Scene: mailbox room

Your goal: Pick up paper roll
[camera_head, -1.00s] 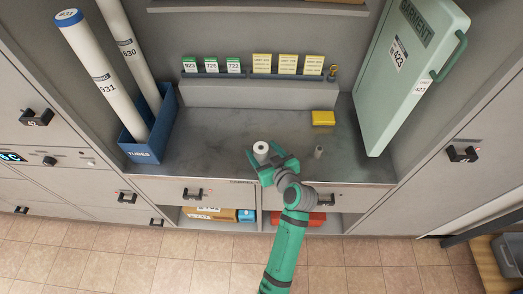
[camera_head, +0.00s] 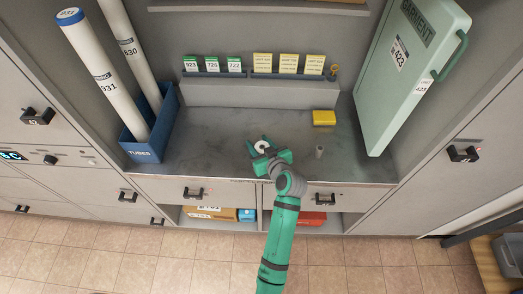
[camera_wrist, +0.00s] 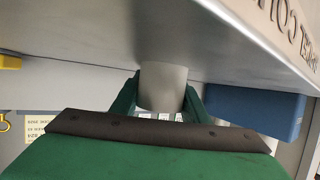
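The paper roll (camera_head: 261,147) is a small white roll with a hole in its top end, standing on the grey counter near its front edge. In the wrist view the roll (camera_wrist: 163,87) shows as a pale cylinder between the two green fingers. My green gripper (camera_head: 259,146) is around the roll, with one finger on each side. The fingers look open; any gap to the roll is very small, and contact is not clear. In the wrist view my gripper (camera_wrist: 162,95) hides part of the roll.
A small grey cylinder (camera_head: 319,152) stands to the right of the gripper. A yellow block (camera_head: 324,118) lies behind it. A blue bin (camera_head: 143,150) with long tubes stands left, a green case (camera_head: 410,80) right. The counter's middle (camera_head: 215,135) is clear.

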